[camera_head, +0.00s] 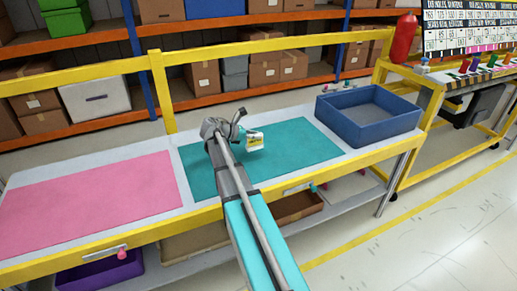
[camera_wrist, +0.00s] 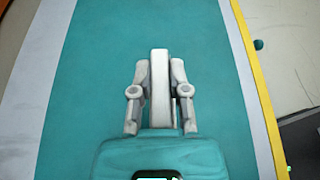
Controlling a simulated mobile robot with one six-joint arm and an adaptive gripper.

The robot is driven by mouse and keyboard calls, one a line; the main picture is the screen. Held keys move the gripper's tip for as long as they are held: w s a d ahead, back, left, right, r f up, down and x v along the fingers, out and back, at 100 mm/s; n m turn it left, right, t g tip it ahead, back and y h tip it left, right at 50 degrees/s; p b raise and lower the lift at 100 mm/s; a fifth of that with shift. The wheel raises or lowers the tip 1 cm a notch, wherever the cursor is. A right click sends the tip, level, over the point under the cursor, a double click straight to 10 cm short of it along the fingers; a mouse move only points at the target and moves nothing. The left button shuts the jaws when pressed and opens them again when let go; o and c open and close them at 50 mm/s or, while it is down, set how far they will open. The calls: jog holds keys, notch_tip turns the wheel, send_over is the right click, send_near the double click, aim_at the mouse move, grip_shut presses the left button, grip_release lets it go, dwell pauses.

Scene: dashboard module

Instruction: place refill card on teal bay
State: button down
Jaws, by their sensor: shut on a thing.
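The refill card (camera_head: 255,140) is small and white with yellow and dark print. It shows beside my gripper (camera_head: 239,128) in the head view. In the wrist view the card (camera_wrist: 160,85) is a pale upright slab seen edge-on, with one finger of my gripper (camera_wrist: 161,68) on each side of it. My gripper is shut on it. The teal bay (camera_head: 310,138) is a flat teal mat on the grey bench, and it fills most of the wrist view (camera_wrist: 90,70). The card is over the teal bay; I cannot tell how high above it.
A pink mat (camera_head: 95,200) lies on the bench to the left. A blue open bin (camera_head: 368,115) stands at the bench's right end. A yellow rail (camera_head: 110,68) runs along the back, with shelves of boxes behind. The teal mat around the card looks clear.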

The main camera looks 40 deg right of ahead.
aim_at(258, 143)
jog(key=shift+w+d+f, duration=0.1)
jog(key=shift+d+f, duration=0.3)
jog(key=shift+f, duration=0.1)
jog(key=shift+w+d+f+b, duration=0.1)
jog(key=shift+d+f+b, duration=0.35)
jog(key=shift+f+b, duration=1.55)
jog(key=shift+b, duration=0.25)
jog(key=shift+f, duration=0.15)
jog(key=c, duration=0.6)
grip_release()
